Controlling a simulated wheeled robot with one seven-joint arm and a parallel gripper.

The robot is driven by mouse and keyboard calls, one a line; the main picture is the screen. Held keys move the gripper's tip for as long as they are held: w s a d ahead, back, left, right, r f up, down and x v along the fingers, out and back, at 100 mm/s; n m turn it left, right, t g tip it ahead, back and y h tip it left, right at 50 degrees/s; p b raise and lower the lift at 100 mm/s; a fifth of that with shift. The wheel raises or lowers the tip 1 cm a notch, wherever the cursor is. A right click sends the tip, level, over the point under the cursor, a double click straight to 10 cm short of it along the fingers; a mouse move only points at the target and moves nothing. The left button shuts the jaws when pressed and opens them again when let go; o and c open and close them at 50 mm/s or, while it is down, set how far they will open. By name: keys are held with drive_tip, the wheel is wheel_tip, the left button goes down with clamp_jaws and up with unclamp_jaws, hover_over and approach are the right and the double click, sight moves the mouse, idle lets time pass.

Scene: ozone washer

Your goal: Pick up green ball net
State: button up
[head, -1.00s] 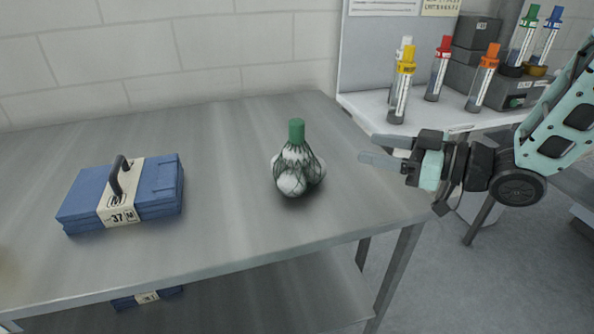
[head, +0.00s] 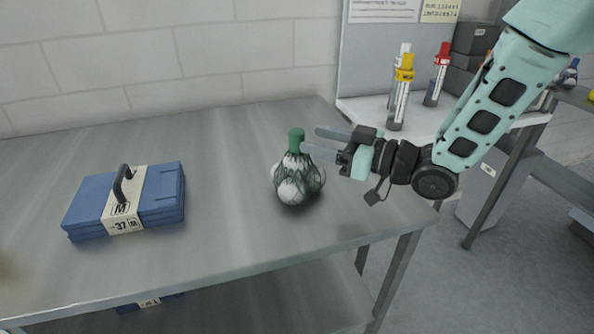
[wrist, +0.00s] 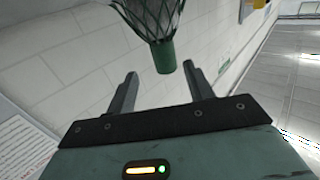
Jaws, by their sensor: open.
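The green ball net (head: 298,178) stands on the metal table, a dark green mesh around several white balls with a solid green handle on top. My gripper (head: 312,141) is open and empty, at the right of the green handle and level with it, its fingers pointing left. In the wrist view the handle of the net (wrist: 163,57) shows just beyond and between the open fingertips of my gripper (wrist: 160,72). The fingers do not appear to be closed on it. The lower part of the net is out of the wrist view.
A blue case (head: 128,200) with a dark handle lies on the metal table (head: 225,225) to the left. A side bench with yellow-capped (head: 401,95) and red-capped (head: 437,75) tubes stands behind my arm. The table between case and net is clear.

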sight(297, 138)
drive_tip(key=x, duration=0.1)
drive_tip(key=p+x, duration=0.1)
drive_tip(key=x, duration=0.3)
drive_tip(key=shift+s+a+f, duration=0.15)
drive_tip(key=shift+s+a, duration=0.1)
drive_tip(key=shift+s, duration=0.05)
clamp_jaws()
